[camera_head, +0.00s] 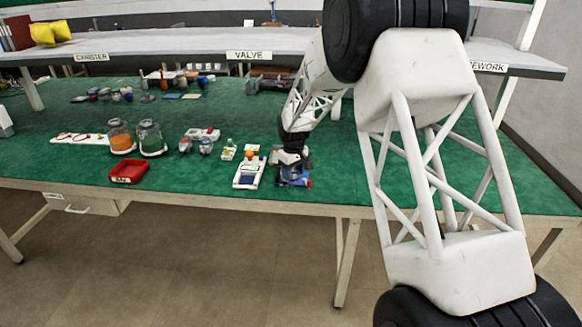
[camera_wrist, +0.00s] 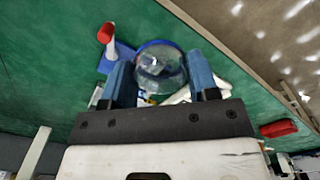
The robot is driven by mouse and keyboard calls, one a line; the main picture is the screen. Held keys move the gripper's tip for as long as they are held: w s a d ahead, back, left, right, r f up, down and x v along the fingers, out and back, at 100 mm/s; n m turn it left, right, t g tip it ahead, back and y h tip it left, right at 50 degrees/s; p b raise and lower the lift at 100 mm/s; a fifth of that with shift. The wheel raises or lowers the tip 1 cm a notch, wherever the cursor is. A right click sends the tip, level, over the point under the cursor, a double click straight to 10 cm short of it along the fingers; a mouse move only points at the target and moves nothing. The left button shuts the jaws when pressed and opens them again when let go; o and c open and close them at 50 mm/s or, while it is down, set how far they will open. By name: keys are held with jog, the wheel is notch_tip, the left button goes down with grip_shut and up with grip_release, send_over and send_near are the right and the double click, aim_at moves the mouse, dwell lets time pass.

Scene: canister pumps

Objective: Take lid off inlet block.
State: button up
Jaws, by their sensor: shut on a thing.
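My gripper (camera_wrist: 160,64) points down over the green bench, with its two blue fingers on either side of a clear, round, blue-rimmed piece (camera_wrist: 160,70), which looks like the lid. It is shut on this piece. A blue part (camera_wrist: 122,53) with a white, red-tipped stub (camera_wrist: 106,34) shows beside the left finger. In the head view my gripper (camera_head: 292,170) is low over blue and red parts (camera_head: 294,182) near the front edge. The inlet block is largely hidden under the gripper, and I cannot tell whether the round piece still touches it.
A white tray with blue parts (camera_head: 248,174) stands just left of my gripper. A red bin (camera_head: 128,171) and two glass jars, one orange (camera_head: 121,138) and one greenish (camera_head: 151,139), stand further left. The bench front edge is close. Green surface (camera_head: 390,180) to the right is clear.

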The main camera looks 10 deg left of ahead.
aim_at(295, 177)
jog(key=shift+s+d+r, duration=0.1)
jog(key=shift+s+d, duration=0.2)
jog(key=shift+s, duration=0.6)
jog(key=shift+s+d+r, duration=0.1)
jog(key=shift+s+d, duration=0.15)
jog(key=shift+s, duration=0.6)
jog(key=s+a+f+n, duration=0.4)
jog(key=s+a+f, duration=0.1)
jog(key=s+a, duration=0.1)
jog(key=shift+s+a+f+n, duration=0.2)
jog(key=shift+s+n, duration=0.1)
jog(key=shift+s, duration=0.45)
jog(key=shift+w, duration=0.1)
jog(key=w+a, duration=0.2)
jog(key=w, duration=0.3)
jog(key=w+a+f, duration=0.1)
jog(key=w+a, duration=0.1)
jog(key=w, duration=0.2)
jog(key=w+a, duration=0.2)
jog(key=w, duration=0.3)
jog(key=shift+w+f, duration=0.2)
jog(key=shift+w, duration=0.1)
